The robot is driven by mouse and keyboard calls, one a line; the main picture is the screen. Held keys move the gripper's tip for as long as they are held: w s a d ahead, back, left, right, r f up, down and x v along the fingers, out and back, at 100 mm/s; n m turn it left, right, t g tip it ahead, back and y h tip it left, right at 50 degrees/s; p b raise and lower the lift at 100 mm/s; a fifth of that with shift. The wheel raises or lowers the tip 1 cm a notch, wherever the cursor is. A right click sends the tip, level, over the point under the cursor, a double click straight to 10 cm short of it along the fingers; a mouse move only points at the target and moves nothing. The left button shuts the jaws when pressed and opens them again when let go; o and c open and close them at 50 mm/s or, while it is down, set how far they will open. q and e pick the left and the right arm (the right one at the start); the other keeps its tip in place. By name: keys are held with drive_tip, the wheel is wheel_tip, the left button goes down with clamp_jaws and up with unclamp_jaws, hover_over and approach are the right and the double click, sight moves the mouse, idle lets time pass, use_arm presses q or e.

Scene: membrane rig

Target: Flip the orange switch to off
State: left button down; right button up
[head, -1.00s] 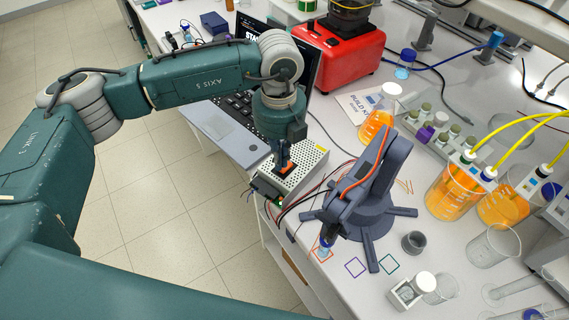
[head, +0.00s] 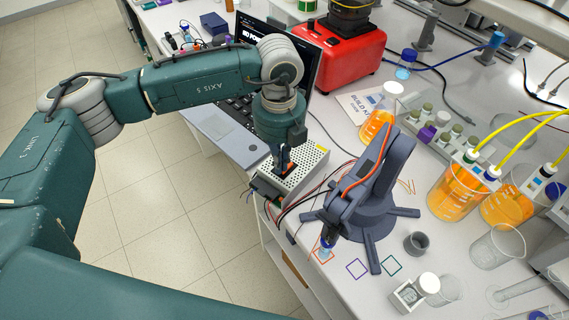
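The orange switch (head: 291,169) sits on top of a white perforated power box (head: 305,172) at the table's left edge in the head view. My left gripper (head: 284,164) points down at the switch and hides part of it. Its fingertips are at the switch, apparently touching it. The fingers are small and dark here, so I cannot tell whether they are open or shut. The laptop screen (head: 250,27) behind my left arm shows text beginning "NO PO". My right gripper is not in view.
A small blue-grey desktop arm (head: 372,190) stands right of the box, with cables between them. Orange-filled flasks (head: 452,192) and empty glassware (head: 494,247) stand at the right. A red device (head: 338,52) is at the back. Floor is open at left.

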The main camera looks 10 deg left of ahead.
use_arm(q)
drive_tip(key=shift+s+f, duration=0.1)
drive_tip(key=shift+f, duration=0.05)
drive_tip(key=shift+r+p, duration=0.35)
drive_tip(key=shift+r, duration=0.45)
drive_tip(key=shift+r+p, duration=1.1)
drive_tip(key=shift+r, duration=1.7)
drive_tip(key=shift+f, duration=0.15)
